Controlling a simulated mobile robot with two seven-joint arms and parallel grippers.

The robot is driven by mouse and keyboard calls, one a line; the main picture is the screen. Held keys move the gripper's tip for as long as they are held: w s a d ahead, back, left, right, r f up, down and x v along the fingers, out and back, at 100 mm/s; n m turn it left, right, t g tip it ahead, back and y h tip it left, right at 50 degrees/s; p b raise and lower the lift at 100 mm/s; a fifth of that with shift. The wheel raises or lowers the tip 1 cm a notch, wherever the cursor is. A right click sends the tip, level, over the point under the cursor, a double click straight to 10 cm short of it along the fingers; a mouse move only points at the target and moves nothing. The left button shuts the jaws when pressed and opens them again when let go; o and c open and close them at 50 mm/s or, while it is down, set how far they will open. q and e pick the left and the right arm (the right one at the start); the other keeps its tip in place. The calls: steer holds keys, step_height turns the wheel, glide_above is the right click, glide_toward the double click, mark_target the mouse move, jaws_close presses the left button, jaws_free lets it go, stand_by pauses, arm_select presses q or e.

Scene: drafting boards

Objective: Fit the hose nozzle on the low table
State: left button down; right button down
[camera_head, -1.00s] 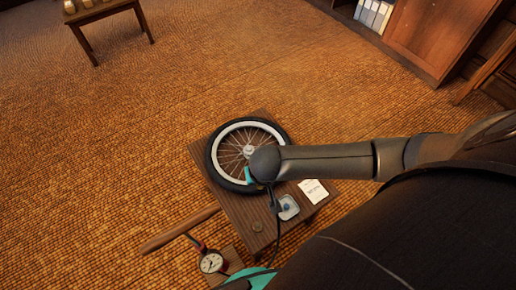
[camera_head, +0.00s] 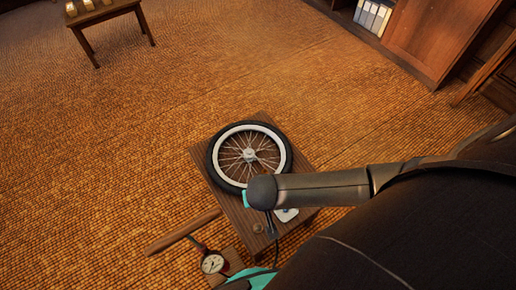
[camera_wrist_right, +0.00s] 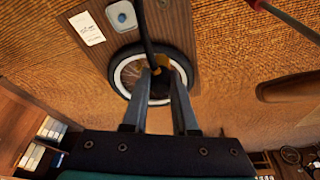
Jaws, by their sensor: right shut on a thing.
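A spoked wheel (camera_head: 249,155) with a black tyre and pale rim lies flat on the low wooden table (camera_head: 226,206). My right gripper (camera_wrist_right: 162,76) is shut on the hose nozzle (camera_wrist_right: 160,63), a small dark and orange piece at the end of a black hose (camera_wrist_right: 147,28). In the wrist view the nozzle overlaps the wheel (camera_wrist_right: 120,82); I cannot tell its height above it. In the head view my right wrist hides the nozzle beside the tyre's lower edge. The tyre's valve cannot be made out. My left gripper is not in view.
A pump with a round gauge (camera_head: 213,263) and a wooden handle (camera_head: 182,232) stands by the table's near left. Another table (camera_head: 103,15) is far back left; carpet between is clear.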

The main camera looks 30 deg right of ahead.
steer(key=shift+f+b, duration=7.8)
steer(key=shift+f, duration=4.2)
steer(key=shift+f+b, duration=0.8)
steer(key=shift+f, duration=0.5)
steer(key=c, duration=0.6)
jaws_free()
steer(key=p+v, duration=0.8)
steer(key=v, duration=0.7)
steer(key=shift+p, duration=0.3)
